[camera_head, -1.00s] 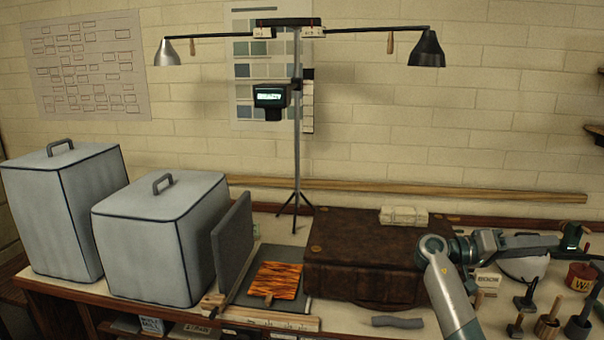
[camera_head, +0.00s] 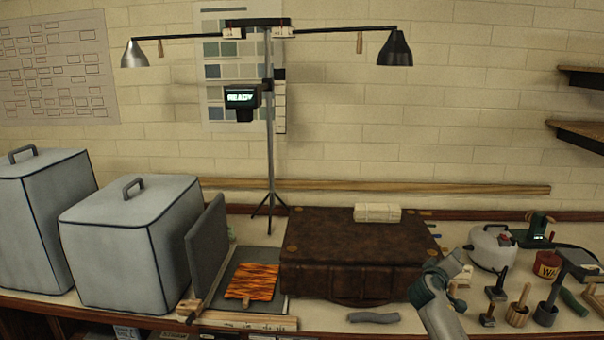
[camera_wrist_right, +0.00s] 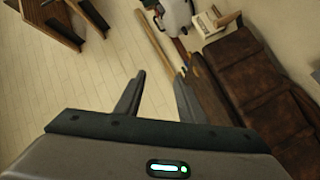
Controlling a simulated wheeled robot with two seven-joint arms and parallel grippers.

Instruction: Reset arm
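My right arm (camera_head: 436,303) stands at the front right of the bench in the head view, in front of the right end of the brown leather case (camera_head: 352,252). Its gripper is hard to make out there. In the right wrist view my right gripper (camera_wrist_right: 158,90) shows its two fingers apart with nothing between them. The brown case (camera_wrist_right: 255,75) lies to the right of those fingers, below them in depth. My left gripper is not in view.
Two grey lidded boxes (camera_head: 135,240) stand at the left. An orange patterned paddle (camera_head: 251,282) lies beside an upright grey panel (camera_head: 207,248). A lamp stand (camera_head: 271,150) rises behind the case. A white pot (camera_head: 491,247) and several wooden-handled tools (camera_head: 518,305) crowd the right. Wall shelves (camera_head: 580,132) jut out above.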

